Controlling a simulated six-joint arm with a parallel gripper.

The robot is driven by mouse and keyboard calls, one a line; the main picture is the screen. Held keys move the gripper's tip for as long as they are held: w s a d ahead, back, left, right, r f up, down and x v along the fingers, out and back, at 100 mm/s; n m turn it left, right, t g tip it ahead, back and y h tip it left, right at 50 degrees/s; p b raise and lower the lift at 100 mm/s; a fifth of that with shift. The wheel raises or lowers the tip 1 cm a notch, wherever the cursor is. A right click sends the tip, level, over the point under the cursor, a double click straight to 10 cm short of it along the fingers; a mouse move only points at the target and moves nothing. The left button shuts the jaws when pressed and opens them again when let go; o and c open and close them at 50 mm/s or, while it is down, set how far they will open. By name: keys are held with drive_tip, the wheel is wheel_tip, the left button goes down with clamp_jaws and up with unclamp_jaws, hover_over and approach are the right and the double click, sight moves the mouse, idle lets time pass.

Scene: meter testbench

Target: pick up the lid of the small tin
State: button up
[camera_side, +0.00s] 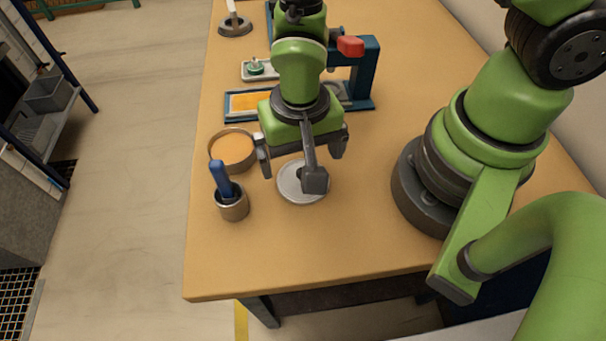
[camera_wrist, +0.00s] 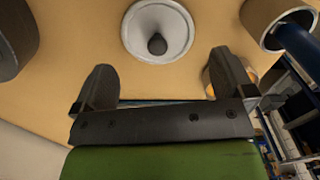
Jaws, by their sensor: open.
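A round, pale metal lid with a dark knob in its middle lies on the wooden table in the wrist view (camera_wrist: 138,35). In the side view the lid (camera_side: 290,191) is partly covered by my dark wrist part. My gripper (camera_side: 302,164) is open and empty, with its fingers apart above the table close to the lid. In the wrist view my gripper (camera_wrist: 165,78) shows both fingers, and the lid lies beyond the fingertips, not between them. An open round tin (camera_side: 215,158) stands left of my gripper; its inside looks tan.
A metal cup (camera_side: 233,209) holding a blue-handled tool stands left of the lid. A blue-framed tray (camera_side: 229,105) with a yellow panel and a blue stand (camera_side: 364,75) with a red part lie behind my gripper. The table's front area is clear.

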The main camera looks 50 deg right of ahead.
sight(299, 168)
drive_tip(key=shift+d+f, duration=0.15)
drive_tip(key=shift+f, duration=2.1)
drive_tip(key=c, duration=0.6)
drive_tip(key=shift+r, duration=0.1)
wheel_tip(299, 168, up, 9)
drive_tip(key=shift+f, duration=0.1)
drive_tip(key=shift+w+r, duration=0.15)
drive_tip(key=shift+r, duration=0.15)
drive_tip(key=w+a+m, duration=0.1)
drive_tip(key=w+m, duration=0.1)
drive_tip(key=w, duration=0.2)
drive_tip(key=w+a+m, duration=0.1)
drive_tip(key=w+m, duration=0.1)
drive_tip(key=w, duration=0.2)
drive_tip(key=w+a+m, duration=0.1)
drive_tip(key=w+m, duration=0.1)
drive_tip(key=w, duration=0.2)
drive_tip(key=shift+r, duration=0.15)
drive_tip(key=shift+f, duration=3)
